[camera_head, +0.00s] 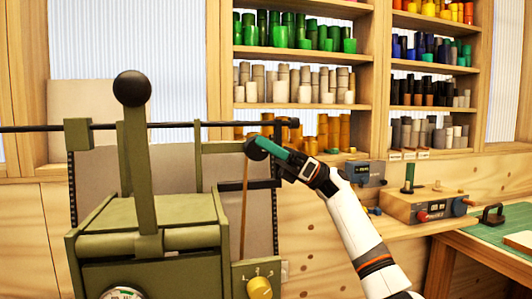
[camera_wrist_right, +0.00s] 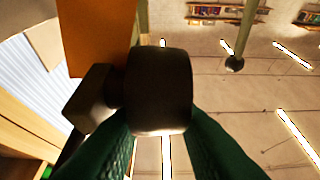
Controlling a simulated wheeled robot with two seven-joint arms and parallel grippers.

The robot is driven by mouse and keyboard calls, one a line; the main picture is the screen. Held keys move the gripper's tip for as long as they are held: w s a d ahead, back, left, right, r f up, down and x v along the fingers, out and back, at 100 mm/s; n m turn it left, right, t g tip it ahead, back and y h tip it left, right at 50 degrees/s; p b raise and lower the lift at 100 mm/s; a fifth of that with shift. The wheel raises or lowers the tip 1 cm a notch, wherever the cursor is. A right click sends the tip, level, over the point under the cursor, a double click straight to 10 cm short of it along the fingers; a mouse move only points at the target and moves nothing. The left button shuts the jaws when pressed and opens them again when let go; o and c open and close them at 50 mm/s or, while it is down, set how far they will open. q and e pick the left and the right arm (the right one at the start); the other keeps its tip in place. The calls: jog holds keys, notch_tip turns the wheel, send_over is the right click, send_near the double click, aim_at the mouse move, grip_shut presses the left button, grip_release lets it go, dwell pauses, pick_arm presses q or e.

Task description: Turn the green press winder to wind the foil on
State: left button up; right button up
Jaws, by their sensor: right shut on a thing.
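The green press (camera_head: 150,243) stands at the left of the head view, with an upright lever topped by a black ball (camera_head: 131,88). Its winder has a dark knob (camera_head: 250,151) at the right side of the frame. My right gripper (camera_head: 263,148) is shut on this knob, its arm reaching up from the lower right. In the right wrist view the dark knob (camera_wrist_right: 160,92) sits between the two green fingers. Foil on the press cannot be made out clearly. My left gripper is not in view.
Shelves (camera_head: 300,107) of coloured rolls stand behind the press. A wooden box with knobs (camera_head: 425,207) is on the bench at right, near a green mat (camera_head: 515,222). The press also has a yellow dial (camera_head: 259,288) low at its right.

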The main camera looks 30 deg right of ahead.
dwell(0.4)
jog(key=o, duration=0.7)
